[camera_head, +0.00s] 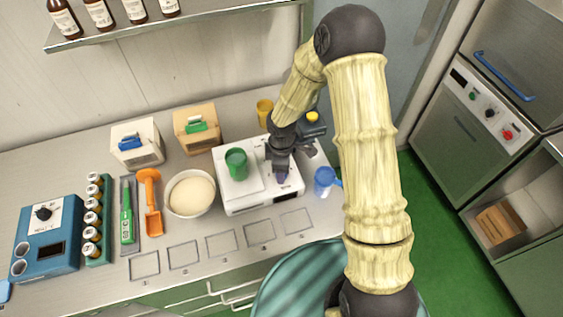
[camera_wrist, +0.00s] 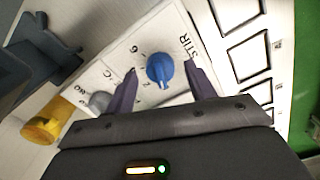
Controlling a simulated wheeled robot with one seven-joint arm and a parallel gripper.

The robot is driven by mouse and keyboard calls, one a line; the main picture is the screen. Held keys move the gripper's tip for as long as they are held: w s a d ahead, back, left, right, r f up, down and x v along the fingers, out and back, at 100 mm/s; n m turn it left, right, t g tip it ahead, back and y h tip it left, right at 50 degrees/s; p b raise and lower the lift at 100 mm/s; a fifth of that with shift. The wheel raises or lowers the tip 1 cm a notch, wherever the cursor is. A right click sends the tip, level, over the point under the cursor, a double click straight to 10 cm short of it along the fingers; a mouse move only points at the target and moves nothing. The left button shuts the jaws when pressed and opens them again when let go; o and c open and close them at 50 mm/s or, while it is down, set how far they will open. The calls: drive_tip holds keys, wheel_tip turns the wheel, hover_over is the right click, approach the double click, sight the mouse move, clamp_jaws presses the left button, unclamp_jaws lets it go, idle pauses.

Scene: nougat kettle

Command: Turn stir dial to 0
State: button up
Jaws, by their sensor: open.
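The stir dial is a blue round knob (camera_wrist: 160,67) in the wrist view, next to the printed word STIR with numbers around it. Its raised grip lies across the knob; I cannot tell exactly which number it points to. My gripper (camera_wrist: 162,87) is open, with one dark fingertip on each side of the knob; I cannot tell whether they touch it. In the head view my gripper (camera_head: 282,175) is over the front right of the white stirrer (camera_head: 234,206) and hides the stir dial there. A green beaker (camera_head: 236,164) stands on the stirrer's plate.
A grey knob (camera_wrist: 99,102) marked °C sits beside the blue one. A yellow cylinder (camera_wrist: 42,128) is farther left in the wrist view.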

wheel_tip(320, 180, up, 17)
drive_tip(key=b, duration=0.2)
drive_tip(key=shift+r, duration=0.2)
idle(0.5)
drive_tip(key=s+d+m+t, duration=0.2)
drive_tip(key=s+d+m, duration=1)
drive_tip(key=m, duration=0.4)
drive_tip(key=shift+s+d+m+t, duration=0.15)
drive_tip(key=shift+d+m+t, duration=0.2)
drive_tip(key=shift+d, duration=0.35)
